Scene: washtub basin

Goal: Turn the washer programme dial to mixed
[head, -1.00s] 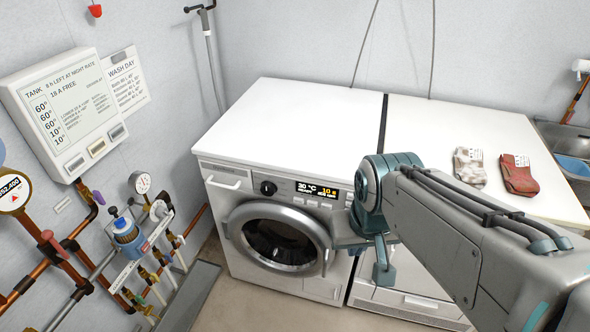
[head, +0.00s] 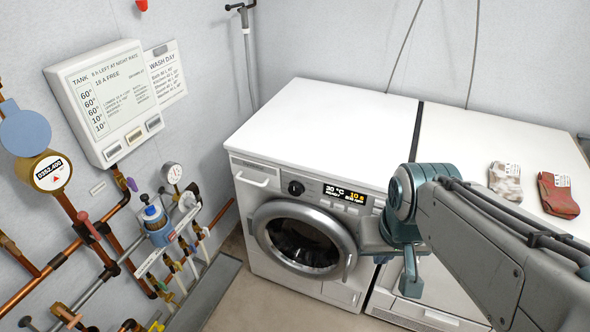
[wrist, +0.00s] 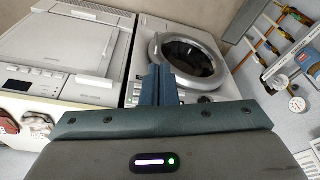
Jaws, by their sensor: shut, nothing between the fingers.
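The washer (head: 290,270) stands in the middle of the head view, its round door closed. Its programme dial (head: 296,188) is a black knob on the front panel, left of a lit display (head: 345,193) reading 30 °C. The dial's setting is too small to read. My gripper (wrist: 160,72) is shut and empty in the wrist view, its fingers pointing towards the washer front, which appears upside down there. In the head view the gripper (head: 410,275) hangs in front of the machines, right of the dial and apart from it.
Pipes, valves and a gauge (head: 172,173) line the left wall beside a tank panel (head: 105,100). Floor (head: 235,300) shows before the washer.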

